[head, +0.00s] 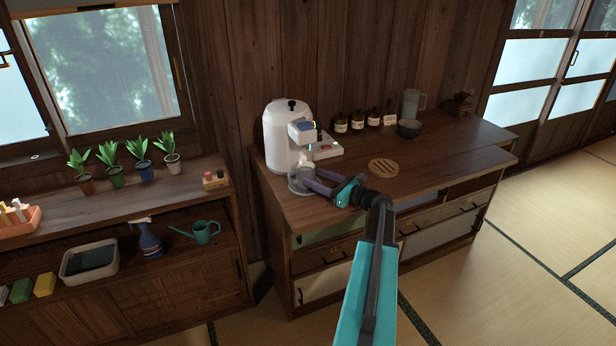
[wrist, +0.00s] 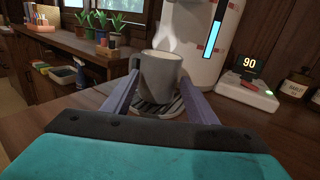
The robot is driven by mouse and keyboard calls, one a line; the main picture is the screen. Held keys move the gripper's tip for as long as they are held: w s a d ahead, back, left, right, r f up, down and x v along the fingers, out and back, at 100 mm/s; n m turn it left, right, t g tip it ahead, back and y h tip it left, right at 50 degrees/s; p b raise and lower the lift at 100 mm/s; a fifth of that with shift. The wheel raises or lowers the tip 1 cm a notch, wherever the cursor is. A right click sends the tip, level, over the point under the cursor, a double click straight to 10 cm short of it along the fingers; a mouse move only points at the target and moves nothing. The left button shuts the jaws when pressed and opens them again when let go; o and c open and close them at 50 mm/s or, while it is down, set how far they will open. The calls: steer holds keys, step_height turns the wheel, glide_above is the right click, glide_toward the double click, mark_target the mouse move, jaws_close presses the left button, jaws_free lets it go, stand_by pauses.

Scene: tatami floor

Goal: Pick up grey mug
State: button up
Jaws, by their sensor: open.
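The grey mug (wrist: 160,82) stands upright on a striped round coaster (wrist: 170,108) in the wrist view, with pale steam above it. Its handle is at the left, by the left finger. In the head view the mug (head: 299,178) is at the front left of the wooden counter, partly hidden by my gripper (head: 317,182). My gripper is open, with one finger on each side of the mug. In the wrist view the fingers of my gripper (wrist: 172,82) reach alongside it; I cannot tell whether they touch it.
A white drink machine (head: 287,135) stands just behind the mug; its display reads 90. A slatted trivet (head: 383,168) lies to the right. Bottles (head: 357,122), a dark bowl (head: 409,129) and a clear pitcher (head: 413,104) line the back. The counter's front right is clear.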

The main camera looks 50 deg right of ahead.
mark_target(306, 166)
steer(key=shift+w, duration=0.2)
steer(key=shift+w+a+p, duration=0.25)
steer(key=shift+w+p, duration=0.1)
steer(key=shift+w, duration=0.9)
steer(key=shift+w+a+p, duration=0.2)
steer(key=shift+w+p, duration=0.1)
steer(key=shift+w, duration=0.95)
steer(key=c, duration=1.1)
steer(key=shift+r, duration=0.25)
steer(key=shift+r+b, duration=0.35)
steer(key=shift+r, duration=1.15)
steer(key=s+r+b, duration=0.1)
steer(key=s+b, duration=0.1)
steer(key=s, duration=1.3)
steer(key=shift+s+a+r, duration=0.25)
steer(key=shift+s+a, duration=0.1)
steer(key=shift+s, duration=0.05)
steer(key=shift+s, duration=0.15)
